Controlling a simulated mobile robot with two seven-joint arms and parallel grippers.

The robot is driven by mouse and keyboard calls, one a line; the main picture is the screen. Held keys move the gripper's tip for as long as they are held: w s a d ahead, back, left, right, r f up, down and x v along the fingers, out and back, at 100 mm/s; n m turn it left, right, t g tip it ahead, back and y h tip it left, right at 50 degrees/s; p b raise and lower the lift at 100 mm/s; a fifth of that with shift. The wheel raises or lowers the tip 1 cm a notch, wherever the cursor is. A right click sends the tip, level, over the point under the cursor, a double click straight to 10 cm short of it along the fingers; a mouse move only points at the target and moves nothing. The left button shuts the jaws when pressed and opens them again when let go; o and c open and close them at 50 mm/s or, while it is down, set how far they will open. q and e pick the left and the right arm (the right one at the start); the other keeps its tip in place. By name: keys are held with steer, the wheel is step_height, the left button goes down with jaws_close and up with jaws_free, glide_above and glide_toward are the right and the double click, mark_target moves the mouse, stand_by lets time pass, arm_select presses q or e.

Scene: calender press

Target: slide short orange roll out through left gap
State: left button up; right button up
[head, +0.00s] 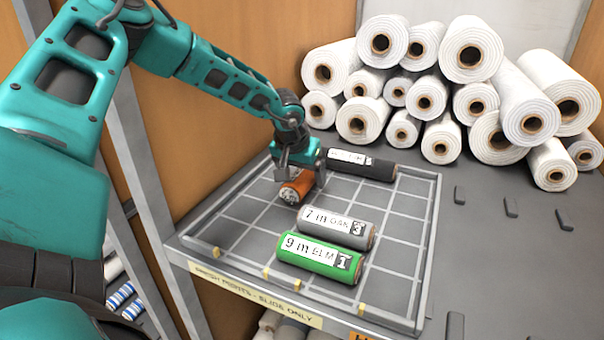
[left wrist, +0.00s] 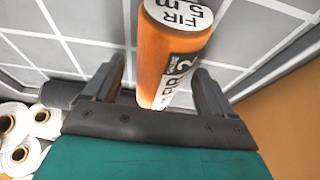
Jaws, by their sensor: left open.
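The short orange roll (head: 296,190) lies on the gridded tray (head: 233,206) near its left side. Its label reads FIR 5 m in the left wrist view (left wrist: 170,60). My left gripper (head: 301,181) is open above the tray, with one finger on each side of the roll. In the left wrist view a space shows between the roll and the right finger (left wrist: 210,95); contact on the left side is unclear. The gripper hides part of the roll in the head view. Small yellow markers (head: 216,252) stand along the tray's front edge; openings there are hard to make out.
A black roll (head: 378,169) lies behind the orange one. A grey roll (head: 355,235) and a green roll (head: 320,262) lie to the front right. Large white rolls (head: 425,96) are piled at the back. Bare tray lies in front of the orange roll.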

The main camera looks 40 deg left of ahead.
arm_select(q)
steer(key=c, duration=1.2)
steer(key=shift+o, duration=0.2)
steer(key=shift+s+d+r, duration=0.1)
steer(key=shift+s+d, duration=0.4)
steer(key=shift+s, duration=1.1)
steer(key=shift+s+d+f, duration=0.1)
steer(key=shift+s+d, duration=0.4)
steer(key=shift+s, duration=1.1)
steer(key=shift+s+d+r, duration=0.1)
steer(key=shift+s+d, duration=0.4)
steer(key=shift+s, duration=1.1)
steer(key=shift+s+d, duration=0.5)
steer(key=shift+s, duration=1.1)
steer(key=shift+s+d, duration=0.5)
steer(key=shift+s, duration=1.05)
steer(key=shift+s+d, duration=0.5)
steer(key=shift+s, duration=1.1)
steer(key=shift+s+d, duration=0.3)
steer(key=shift+s, duration=0.65)
steer(key=o, duration=1.1)
steer(key=shift+o, duration=0.2)
